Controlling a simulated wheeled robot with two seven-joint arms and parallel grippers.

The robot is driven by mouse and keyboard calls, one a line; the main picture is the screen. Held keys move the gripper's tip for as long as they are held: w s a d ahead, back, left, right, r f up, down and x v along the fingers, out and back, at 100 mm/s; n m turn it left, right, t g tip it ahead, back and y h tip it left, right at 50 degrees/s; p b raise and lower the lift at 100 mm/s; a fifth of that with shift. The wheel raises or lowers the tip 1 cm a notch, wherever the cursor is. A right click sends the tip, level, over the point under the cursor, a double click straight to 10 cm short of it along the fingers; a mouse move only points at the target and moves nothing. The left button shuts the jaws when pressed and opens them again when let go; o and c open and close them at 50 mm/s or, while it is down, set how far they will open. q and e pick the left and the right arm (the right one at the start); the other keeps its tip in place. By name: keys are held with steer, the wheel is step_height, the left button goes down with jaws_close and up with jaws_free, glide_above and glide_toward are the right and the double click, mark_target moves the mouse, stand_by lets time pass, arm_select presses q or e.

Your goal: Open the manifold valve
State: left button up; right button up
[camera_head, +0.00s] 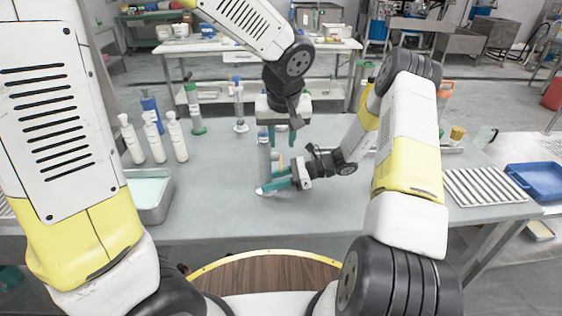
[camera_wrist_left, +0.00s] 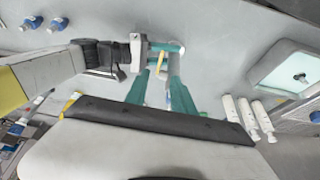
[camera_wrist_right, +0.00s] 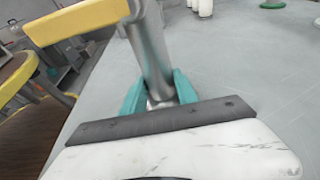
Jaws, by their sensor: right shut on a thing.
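No part is clearly recognisable as a manifold valve. A grey metal cylinder (camera_head: 265,160) stands upright on the table; it also shows in the right wrist view (camera_wrist_right: 152,50). A yellow bar (camera_wrist_right: 80,20) shows at its upper end there. My right gripper (camera_head: 279,180) is shut around the cylinder low down, with teal fingers on both sides. My left gripper (camera_head: 283,136) is above, pointing down near the cylinder's top. Its teal fingers (camera_wrist_left: 166,92) are apart, with a tan stick-like piece (camera_wrist_left: 157,65) showing beyond them. Whether they touch anything is unclear.
White bottles (camera_head: 153,138), a blue bottle (camera_head: 151,110) and a green-based tube (camera_head: 193,108) stand at the back left. A grey tray (camera_head: 150,192) is at the left. A ribbed rack (camera_head: 484,186) and a blue tray (camera_head: 538,178) are at the right. The table front is clear.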

mark_target(281, 165)
arm_select(q)
steer(key=x, duration=1.1)
steer(key=shift+f, duration=0.15)
jaws_close()
